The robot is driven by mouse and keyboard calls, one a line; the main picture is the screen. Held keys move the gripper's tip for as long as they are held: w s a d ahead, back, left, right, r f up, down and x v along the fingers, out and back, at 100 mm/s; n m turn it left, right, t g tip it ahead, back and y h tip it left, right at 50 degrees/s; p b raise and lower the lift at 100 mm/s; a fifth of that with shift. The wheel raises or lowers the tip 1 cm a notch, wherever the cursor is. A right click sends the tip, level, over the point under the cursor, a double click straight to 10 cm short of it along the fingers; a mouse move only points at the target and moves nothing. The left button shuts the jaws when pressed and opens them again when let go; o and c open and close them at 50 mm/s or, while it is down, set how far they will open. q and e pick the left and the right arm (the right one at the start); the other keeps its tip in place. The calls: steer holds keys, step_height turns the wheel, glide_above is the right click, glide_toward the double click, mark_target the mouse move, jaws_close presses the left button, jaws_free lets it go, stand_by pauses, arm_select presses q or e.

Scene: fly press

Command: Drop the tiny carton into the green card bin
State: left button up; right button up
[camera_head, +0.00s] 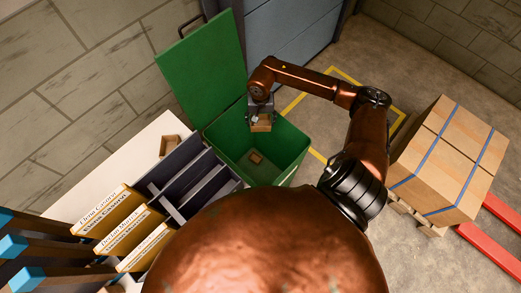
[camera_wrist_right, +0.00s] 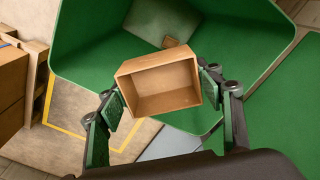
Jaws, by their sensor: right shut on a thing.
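The tiny carton (camera_head: 261,125) is a small brown open-topped box. My right gripper (camera_head: 261,115) is shut on it and holds it over the open mouth of the green card bin (camera_head: 290,141). In the right wrist view the carton (camera_wrist_right: 158,86) sits between the two fingers of the right gripper (camera_wrist_right: 158,92), with its open side facing the camera. The bin (camera_wrist_right: 85,48) shows below and around it. A small brown piece of card (camera_head: 256,158) lies on the bin's floor. My left gripper is not in view.
The bin's green lid (camera_head: 203,72) stands open at the back. Strapped cartons (camera_head: 450,155) stand on a pallet at right.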

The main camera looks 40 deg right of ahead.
steer(key=shift+f+b, duration=0.9)
steer(key=shift+f, duration=1.8)
steer(key=o, duration=1)
steer(key=r, duration=1.2)
steer(key=shift+s+a, duration=0.15)
steer(key=shift+a, duration=0.05)
steer(key=shift+r, duration=0.1)
